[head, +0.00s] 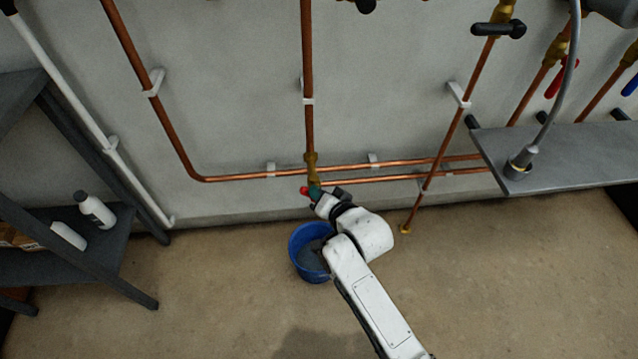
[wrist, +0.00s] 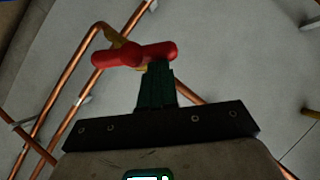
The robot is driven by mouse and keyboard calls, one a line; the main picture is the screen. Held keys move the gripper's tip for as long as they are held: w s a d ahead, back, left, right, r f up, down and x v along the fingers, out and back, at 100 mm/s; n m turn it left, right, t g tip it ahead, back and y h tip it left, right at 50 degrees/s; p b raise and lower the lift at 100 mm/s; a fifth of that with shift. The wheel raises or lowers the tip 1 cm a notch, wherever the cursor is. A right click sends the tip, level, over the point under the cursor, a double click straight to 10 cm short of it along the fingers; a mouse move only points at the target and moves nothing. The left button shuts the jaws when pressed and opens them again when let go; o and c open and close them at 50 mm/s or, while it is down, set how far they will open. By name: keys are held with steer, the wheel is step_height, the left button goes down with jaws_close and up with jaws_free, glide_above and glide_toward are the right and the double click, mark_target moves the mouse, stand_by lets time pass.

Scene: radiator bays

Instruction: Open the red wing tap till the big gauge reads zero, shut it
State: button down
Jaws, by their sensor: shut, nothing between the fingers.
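The red wing tap (wrist: 133,54) shows in the wrist view as two rounded red lobes on a brass fitting. In the head view only a bit of the tap (head: 304,190) shows, low on the wall below a brass valve body (head: 311,165). My gripper (wrist: 158,66) has its green fingers shut together, with nothing between them. Their tips are right at the tap's right lobe; I cannot tell whether they touch it. In the head view my gripper (head: 315,192) is just right of the tap. No gauge is seen in either view.
A blue bucket (head: 296,262) stands on the floor below the tap, partly hidden by my arm. Copper pipes (head: 245,176) run along the wall. A dark shelf with white bottles (head: 97,210) is at left, a grey wall shelf (head: 560,155) at right. Floor at right is clear.

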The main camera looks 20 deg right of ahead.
mark_target(305, 195)
steer(key=a+n+h, duration=0.1)
steer(key=a+n+g+h+b, duration=0.1)
steer(key=h, duration=0.1)
steer(key=w+f+n+g+h+b, duration=0.1)
steer(key=n, duration=0.1)
steer(key=shift+a, duration=0.5)
steer(key=shift+a+b, duration=0.15)
steer(key=shift+b, duration=0.2)
stand_by(0.4)
